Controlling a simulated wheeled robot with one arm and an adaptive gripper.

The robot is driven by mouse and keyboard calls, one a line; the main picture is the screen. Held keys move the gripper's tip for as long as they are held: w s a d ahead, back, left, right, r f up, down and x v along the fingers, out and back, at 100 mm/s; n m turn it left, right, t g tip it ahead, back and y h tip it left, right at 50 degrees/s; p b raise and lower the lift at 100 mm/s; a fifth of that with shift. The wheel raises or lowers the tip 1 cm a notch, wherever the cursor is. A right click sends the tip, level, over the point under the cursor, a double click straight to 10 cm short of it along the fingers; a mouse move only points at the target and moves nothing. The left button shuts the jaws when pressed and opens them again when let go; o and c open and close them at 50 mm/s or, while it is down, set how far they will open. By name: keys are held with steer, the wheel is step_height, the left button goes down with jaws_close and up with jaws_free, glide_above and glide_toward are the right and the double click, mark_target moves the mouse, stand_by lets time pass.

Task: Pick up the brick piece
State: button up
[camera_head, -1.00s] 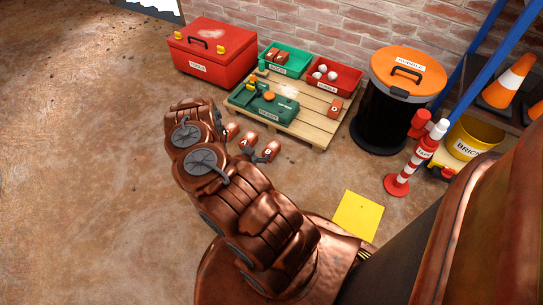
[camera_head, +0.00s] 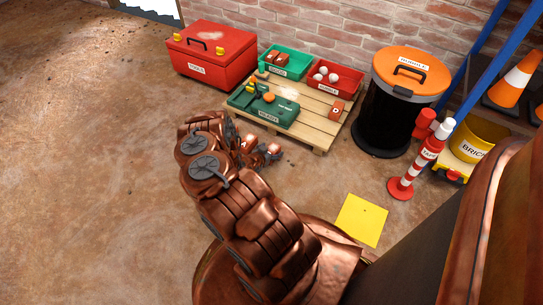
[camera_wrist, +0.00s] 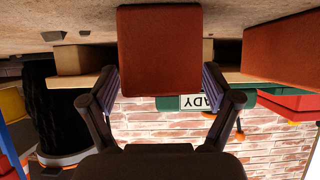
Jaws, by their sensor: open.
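In the wrist view, which looks upside down, a red-brown brick piece (camera_wrist: 160,50) fills the space between the two dark fingers of my gripper (camera_wrist: 160,85). The fingers are open, one on each side of it, with narrow gaps visible. A second brick piece (camera_wrist: 286,45) lies to the right, outside the fingers. In the head view, my gripper (camera_head: 262,157) is low over the floor in front of the pallet. My copper arm and gripper hide most of the loose brick pieces there.
A red toolbox (camera_head: 210,52), a black bin with orange lid (camera_head: 385,120) and a striped post (camera_head: 412,165) stand around. Left floor is clear.

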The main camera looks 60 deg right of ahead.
steer(key=shift+d, duration=0.15)
jaws_close()
stand_by(0.7)
